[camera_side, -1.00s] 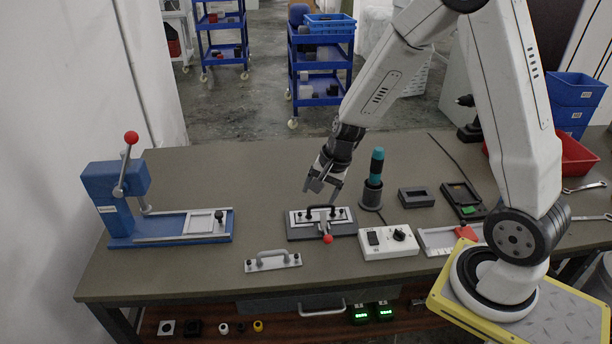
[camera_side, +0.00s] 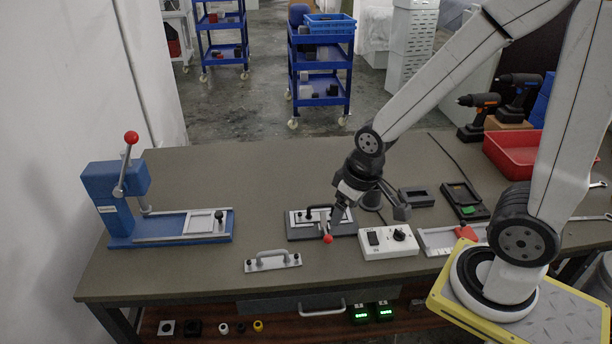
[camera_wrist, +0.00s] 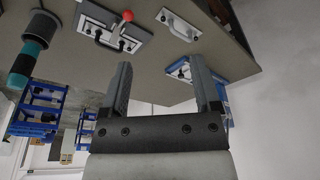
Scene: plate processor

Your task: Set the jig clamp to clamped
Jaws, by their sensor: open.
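The jig (camera_side: 295,233) is a dark base with a light plate and a black handle, near the middle of the bench. Its clamp lever ends in a red ball (camera_side: 328,239) at the front edge, low beside the plate. The jig (camera_wrist: 88,28) and the red ball (camera_wrist: 128,15) also show at the top of the wrist view. My gripper (camera_side: 372,211) is open and empty, above the bench to the right of the jig. One finger overlaps the jig's right end in the side view; contact cannot be told. Both fingers of my gripper (camera_wrist: 163,75) show in the wrist view, apart from the jig.
A white control box (camera_side: 388,243) stands just right of the jig. A grey handle plate (camera_side: 273,262) lies front left, and a blue press (camera_side: 117,210) stands at left. A teal-handled tool (camera_wrist: 34,47) shows in the wrist view. The bench behind the jig is clear.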

